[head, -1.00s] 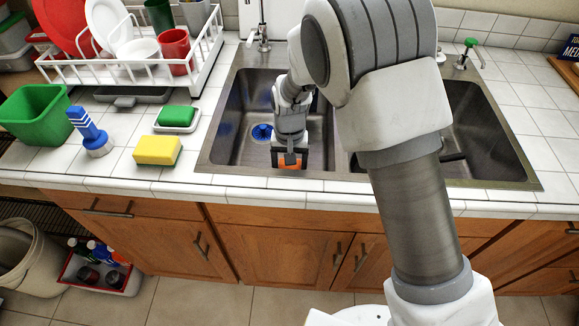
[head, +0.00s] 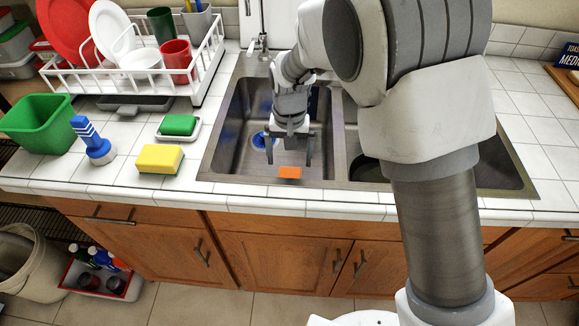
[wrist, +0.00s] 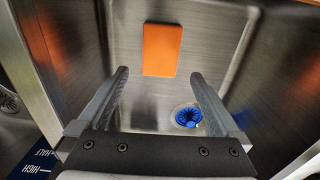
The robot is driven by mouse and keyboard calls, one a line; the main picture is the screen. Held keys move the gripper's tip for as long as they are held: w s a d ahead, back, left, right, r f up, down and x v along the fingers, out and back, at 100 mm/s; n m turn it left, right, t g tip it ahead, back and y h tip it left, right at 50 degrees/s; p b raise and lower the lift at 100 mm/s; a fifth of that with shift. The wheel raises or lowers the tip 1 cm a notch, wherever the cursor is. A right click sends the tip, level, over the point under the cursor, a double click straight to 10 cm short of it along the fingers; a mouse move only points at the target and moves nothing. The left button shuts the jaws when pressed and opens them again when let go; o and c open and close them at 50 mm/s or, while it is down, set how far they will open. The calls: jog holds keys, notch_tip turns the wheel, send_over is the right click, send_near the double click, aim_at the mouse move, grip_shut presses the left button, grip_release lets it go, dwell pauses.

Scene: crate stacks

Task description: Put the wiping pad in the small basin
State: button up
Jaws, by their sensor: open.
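The orange wiping pad (head: 289,173) lies in the left sink basin (head: 228,160), near its front side. In the wrist view the flat orange pad (wrist: 162,50) is just beyond the fingertips, apart from them. I cannot tell whether it rests on the floor or leans on the wall. My gripper (head: 288,150) is over the left basin, open and empty, pointing down; its spread fingers also show in the wrist view (wrist: 158,80). A blue drain strainer (wrist: 188,117) is beside the right finger. The right basin (head: 500,175) is partly hidden by my arm.
Left of the sink stand a yellow sponge (head: 160,158), a green sponge on a dish (head: 178,126), a blue-handled brush (head: 93,140) and a green tub (head: 38,122). A white dish rack (head: 140,76) is behind them. The faucet (head: 263,45) rises behind the basin.

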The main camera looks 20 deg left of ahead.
aim_at(291, 175)
notch_tip(291, 175, up, 4)
jog(key=shift+r, duration=0.2)
jog(key=s+d+r+m+t+y, duration=0.1)
jog(key=s+d+r+m+t, duration=0.1)
jog(key=d+r, duration=1.55)
jog(key=s+d+r+m+t+h, duration=0.1)
jog(key=s+d+t, duration=0.2)
jog(key=s+d, duration=1)
jog(key=d, duration=0.2)
jog(key=shift+s+d+r+m+t, duration=0.2)
jog(key=shift+d+r+m+t, duration=0.05)
jog(key=shift+d+m+t, duration=0.1)
